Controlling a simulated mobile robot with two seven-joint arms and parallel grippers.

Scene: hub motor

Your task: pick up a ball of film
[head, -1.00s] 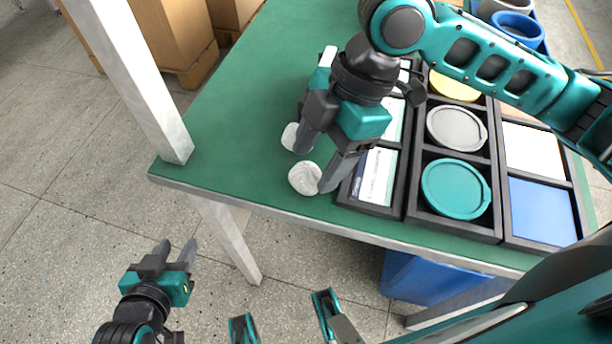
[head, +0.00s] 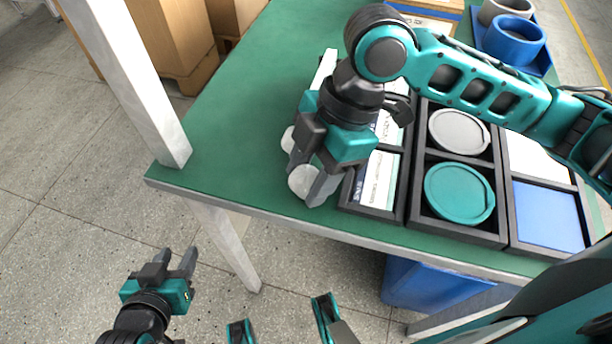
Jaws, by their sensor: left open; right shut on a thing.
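A whitish crumpled ball of film (head: 301,181) sits near the front edge of the green table. My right gripper (head: 306,181) reaches down over it and is shut on it, with one finger on either side; the ball is partly hidden. A second whitish ball (head: 288,139) lies just behind, partly covered by the gripper. My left gripper (head: 177,260) is open and empty, low in front of the table over the floor.
Black trays with a teal lid (head: 459,192), a grey lid (head: 459,132) and label cards (head: 378,180) stand right of the gripper. A white post (head: 135,90) rises at the table's left corner. The green table top (head: 225,130) is clear on the left.

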